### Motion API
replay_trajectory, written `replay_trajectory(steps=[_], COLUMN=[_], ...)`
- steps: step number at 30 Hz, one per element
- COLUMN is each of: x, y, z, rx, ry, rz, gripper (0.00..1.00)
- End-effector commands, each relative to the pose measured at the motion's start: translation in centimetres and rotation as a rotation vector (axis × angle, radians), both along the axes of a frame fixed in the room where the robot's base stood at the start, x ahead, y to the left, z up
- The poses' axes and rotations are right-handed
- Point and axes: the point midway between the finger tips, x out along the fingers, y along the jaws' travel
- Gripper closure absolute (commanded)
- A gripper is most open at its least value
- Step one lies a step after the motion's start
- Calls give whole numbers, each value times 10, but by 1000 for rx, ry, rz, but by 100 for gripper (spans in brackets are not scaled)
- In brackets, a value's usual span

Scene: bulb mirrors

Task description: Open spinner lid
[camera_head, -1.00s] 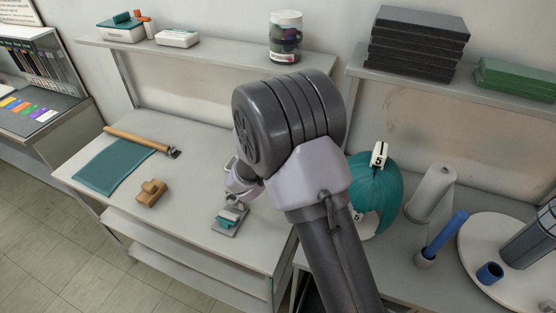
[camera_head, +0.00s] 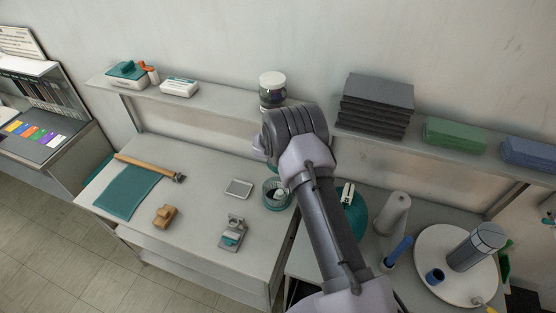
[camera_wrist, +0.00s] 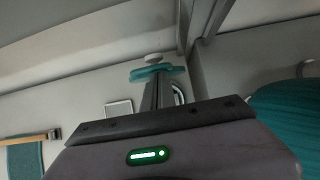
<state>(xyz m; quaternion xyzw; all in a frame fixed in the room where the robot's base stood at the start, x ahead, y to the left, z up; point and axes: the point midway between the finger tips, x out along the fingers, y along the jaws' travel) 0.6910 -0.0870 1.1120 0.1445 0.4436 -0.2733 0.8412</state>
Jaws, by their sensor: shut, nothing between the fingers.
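The spinner (camera_head: 274,196) is a small round teal container with a grey top side and a pale piece at its right. It stands near the right edge of the left table, partly hidden by my arm. In the wrist view, a teal disc with a white knob (camera_wrist: 153,70) shows just beyond my fingertips, with a curved pale rim beside the fingers. I cannot tell whether the lid is shut or raised, or whether my fingers touch it. My gripper (camera_wrist: 159,88) is shut and empty. In the head view my arm hides the fingers.
A small pale tray (camera_head: 239,188) and a grey device (camera_head: 233,233) stand left of the spinner. A wooden block (camera_head: 165,216) and a teal mat (camera_head: 127,191) lie further left. A teal dome (camera_head: 352,212) stands right of my arm.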

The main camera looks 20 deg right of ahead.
Motion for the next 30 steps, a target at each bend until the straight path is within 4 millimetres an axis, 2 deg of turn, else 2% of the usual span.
replay_trajectory(steps=[1, 12, 30], x=[4, 19, 21], y=[-3, -14, -11], z=[5, 6, 3], rx=[0, -1, -1], ry=[-1, 0, 0], rz=[-1, 1, 1], gripper=[100, 100, 100])
